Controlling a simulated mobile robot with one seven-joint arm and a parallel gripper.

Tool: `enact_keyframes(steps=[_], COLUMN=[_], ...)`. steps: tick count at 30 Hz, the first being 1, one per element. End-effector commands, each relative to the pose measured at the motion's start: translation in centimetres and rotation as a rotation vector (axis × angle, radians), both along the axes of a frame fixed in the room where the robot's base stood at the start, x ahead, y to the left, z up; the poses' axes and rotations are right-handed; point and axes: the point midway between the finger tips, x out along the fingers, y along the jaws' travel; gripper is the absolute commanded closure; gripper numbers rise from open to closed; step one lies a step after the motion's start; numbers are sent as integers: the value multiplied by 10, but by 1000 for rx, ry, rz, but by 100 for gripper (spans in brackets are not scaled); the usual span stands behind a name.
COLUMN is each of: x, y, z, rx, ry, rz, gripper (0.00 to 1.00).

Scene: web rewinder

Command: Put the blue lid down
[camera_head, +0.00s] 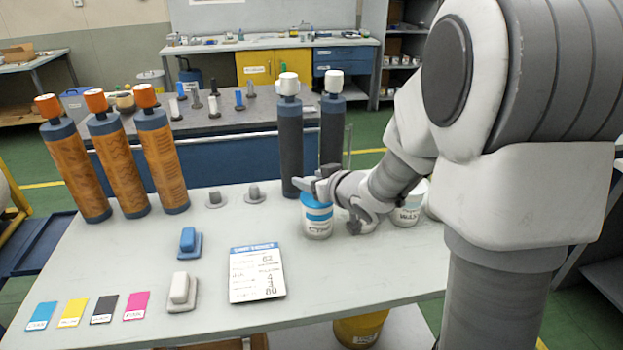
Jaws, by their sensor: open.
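The blue lid (314,200) sits on top of the white jar (318,227) marked with cyan lettering, toward the back right of the grey table. My gripper (332,205) is open at the lid, reaching in from the right. One finger shows just behind the lid's top, and the other hangs lower to the right of the jar. Whether either finger touches the lid cannot be told. My gripper and wrist hide part of the lid's right side.
Another white jar (407,207) stands to the right, partly behind my arm. Two dark rollers (291,145) with white caps stand behind my gripper. Three orange rollers (162,155) stand at the left.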

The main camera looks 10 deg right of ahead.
Motion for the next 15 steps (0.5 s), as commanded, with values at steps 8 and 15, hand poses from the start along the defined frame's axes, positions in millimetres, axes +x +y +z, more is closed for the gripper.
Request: enact_keyframes(steps=[8, 15], x=[-24, -71], y=[-9, -24], z=[25, 46], rx=[-2, -2], ry=[-2, -2], rz=[-2, -2], gripper=[41, 41])
